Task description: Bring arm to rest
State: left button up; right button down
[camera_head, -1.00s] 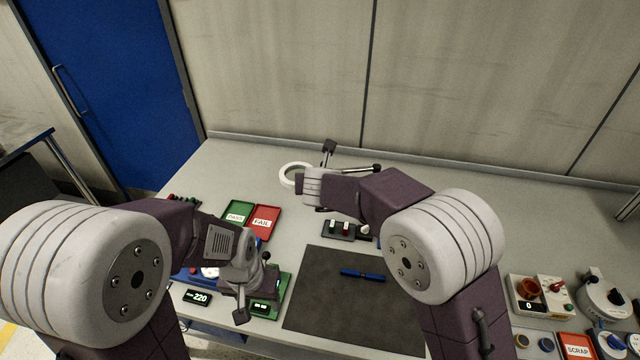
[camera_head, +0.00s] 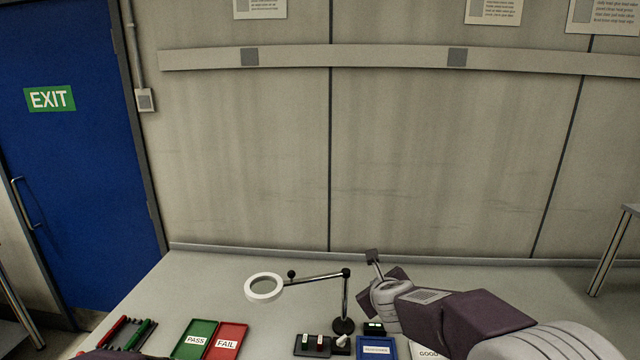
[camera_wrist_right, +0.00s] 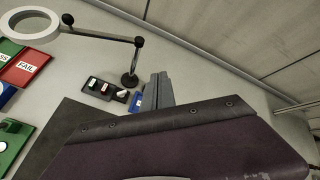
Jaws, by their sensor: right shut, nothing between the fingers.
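My right arm (camera_head: 480,315) comes in from the lower right in the head view. It reaches over the back of the bench (camera_head: 215,275). Its gripper (camera_head: 374,260) is shut and empty, just right of the stand of a ring magnifier lamp (camera_head: 265,288). The gripper's grey fingers (camera_wrist_right: 157,92) also show in the right wrist view, close together above the bench. My left gripper is not in view; only a dark sliver of what may be its arm shows at the bottom left of the head view.
A green PASS tray (camera_head: 195,340) and a red FAIL tray (camera_head: 228,341) lie at the left. A small switch box (camera_head: 312,346) and a blue tray (camera_head: 377,348) sit near the right gripper. The wall (camera_head: 240,170) stands behind the bench.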

jog(key=s+d+f+n+g, duration=0.1)
jog(key=s+f+n+g, duration=0.2)
jog(key=s+n, duration=0.6)
jog(key=s+d+f+n+g, duration=0.1)
jog(key=s+f+n+g, duration=0.2)
jog(key=s+f+n, duration=0.5)
jog(key=s+d+f+n+g+y, duration=0.1)
jog(key=s+f+n+g, duration=0.3)
jog(key=s+n, duration=0.7)
notch_tip(320, 180, down, 2)
jog(key=shift+s+d+n, duration=0.3)
jog(key=shift+d+n, duration=0.25)
jog(key=shift+n, duration=0.05)
